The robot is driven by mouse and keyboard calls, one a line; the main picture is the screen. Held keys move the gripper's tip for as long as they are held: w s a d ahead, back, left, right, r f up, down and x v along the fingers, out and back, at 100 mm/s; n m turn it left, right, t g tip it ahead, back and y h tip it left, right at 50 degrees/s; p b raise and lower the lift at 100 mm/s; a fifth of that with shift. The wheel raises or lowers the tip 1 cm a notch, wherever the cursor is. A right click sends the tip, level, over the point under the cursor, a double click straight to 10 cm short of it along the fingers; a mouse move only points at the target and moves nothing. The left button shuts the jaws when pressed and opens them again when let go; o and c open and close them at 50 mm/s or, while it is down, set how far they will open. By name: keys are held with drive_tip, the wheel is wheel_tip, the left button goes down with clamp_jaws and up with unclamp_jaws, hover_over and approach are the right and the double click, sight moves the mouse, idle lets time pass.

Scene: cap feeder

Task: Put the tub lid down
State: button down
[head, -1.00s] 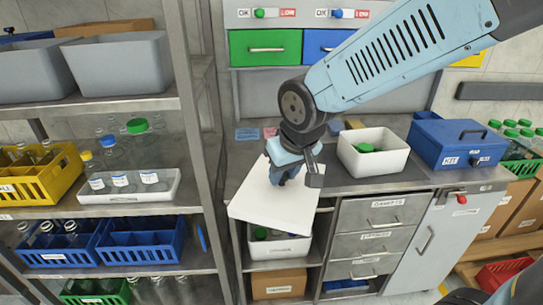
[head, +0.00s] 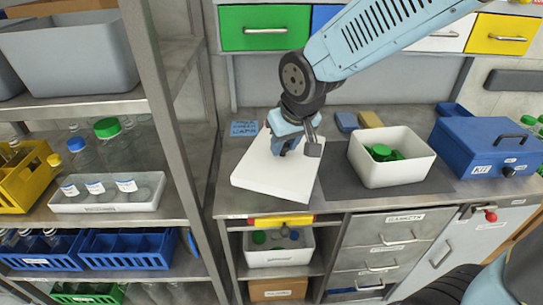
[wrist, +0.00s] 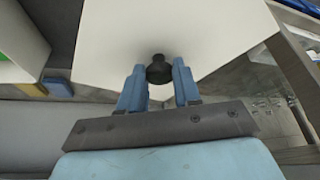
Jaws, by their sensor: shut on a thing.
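The tub lid (head: 262,178) is a flat white square panel over the left part of the grey worktop, close to its front edge. In the wrist view the lid (wrist: 190,35) fills the upper middle, with a dark round knob (wrist: 159,70) between the blue fingers. My gripper (head: 287,144) is shut on the knob from above; it also shows in the wrist view (wrist: 159,88). The lid looks nearly level; I cannot tell whether it touches the worktop. An open white tub (head: 392,172) with green caps (head: 381,152) stands to the right of the lid on a dark mat.
A blue kit box (head: 485,148) stands at the worktop's right. Blue and yellow blocks (head: 371,118) and a blue note (head: 244,128) lie at the back. A shelf post (head: 180,150) rises at the left. Another white tub (head: 278,252) sits under the worktop.

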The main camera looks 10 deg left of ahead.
drive_tip(key=w+a+f, duration=0.1)
drive_tip(key=w, duration=0.1)
drive_tip(key=w+a+f, duration=0.1)
drive_tip(key=w, duration=0.1)
drive_tip(key=w+f, duration=0.1)
drive_tip(key=w, duration=0.1)
drive_tip(key=shift+a+f, duration=0.1)
drive_tip(key=shift+a, duration=0.3)
drive_tip(key=shift+w+x, duration=0.2)
drive_tip(key=shift+x, duration=1.4)
drive_tip(key=shift+w+x, duration=0.2)
drive_tip(key=shift+x, duration=1.4)
drive_tip(key=shift+w+x, duration=0.15)
drive_tip(key=shift+x, duration=1.5)
drive_tip(key=shift+f, duration=0.15)
drive_tip(key=c, duration=0.8)
unclamp_jaws()
